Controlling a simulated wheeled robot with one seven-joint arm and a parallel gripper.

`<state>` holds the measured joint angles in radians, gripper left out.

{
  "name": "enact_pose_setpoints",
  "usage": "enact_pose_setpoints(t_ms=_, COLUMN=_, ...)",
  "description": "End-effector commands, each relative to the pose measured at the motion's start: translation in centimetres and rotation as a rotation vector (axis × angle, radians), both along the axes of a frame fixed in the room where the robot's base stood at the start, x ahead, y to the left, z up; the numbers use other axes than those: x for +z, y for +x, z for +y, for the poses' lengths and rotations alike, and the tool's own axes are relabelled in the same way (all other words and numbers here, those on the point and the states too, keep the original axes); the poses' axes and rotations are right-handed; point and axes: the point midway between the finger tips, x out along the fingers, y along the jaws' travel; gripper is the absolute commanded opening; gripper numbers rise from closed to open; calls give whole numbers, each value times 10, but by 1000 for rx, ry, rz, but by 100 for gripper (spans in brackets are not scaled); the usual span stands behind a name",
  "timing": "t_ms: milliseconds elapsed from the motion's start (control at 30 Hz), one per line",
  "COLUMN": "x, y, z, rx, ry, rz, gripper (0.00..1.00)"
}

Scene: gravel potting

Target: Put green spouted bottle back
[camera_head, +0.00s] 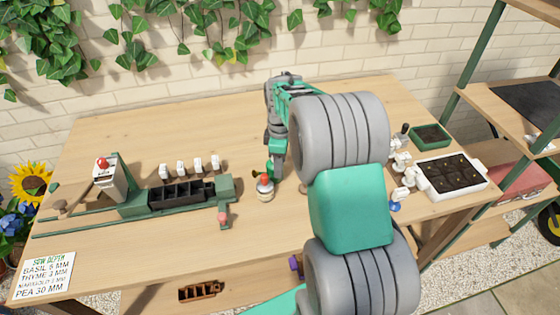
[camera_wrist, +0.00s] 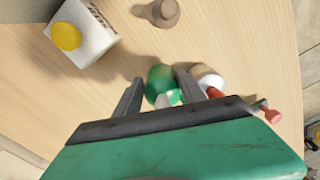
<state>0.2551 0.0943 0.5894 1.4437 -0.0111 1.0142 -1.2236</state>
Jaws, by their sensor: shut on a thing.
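The green spouted bottle (camera_wrist: 158,78) is between the two fingers of my gripper (camera_wrist: 158,88) in the wrist view, its pale spout pointing toward the camera. My gripper is shut on it. In the head view my gripper (camera_head: 276,168) is low over the middle of the table, and only a little green of the bottle shows beside the fingers. I cannot tell whether the bottle's base touches the table.
A cream jar with a red top (camera_head: 265,190) stands close beside the bottle. A green rail with a black cell tray (camera_head: 182,194) lies to the left. A white tray of soil (camera_head: 478,187) and small white items are at right. Table (camera_head: 175,130) behind is clear.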

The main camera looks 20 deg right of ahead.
Motion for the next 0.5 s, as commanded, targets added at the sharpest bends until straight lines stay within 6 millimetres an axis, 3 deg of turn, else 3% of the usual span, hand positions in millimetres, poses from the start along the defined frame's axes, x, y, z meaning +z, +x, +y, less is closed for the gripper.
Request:
enact_pose_setpoints(t_ms=333, x=-4, y=1, z=0, rx=0, ry=-1, rz=-3, gripper=13)
enact_pose_setpoints(t_ms=367, x=-4, y=0, z=0, rx=0, ry=0, rz=-2, gripper=49)
enact_pose_setpoints(t_ms=500, x=-4, y=0, z=0, rx=0, ry=0, rz=-2, gripper=60)
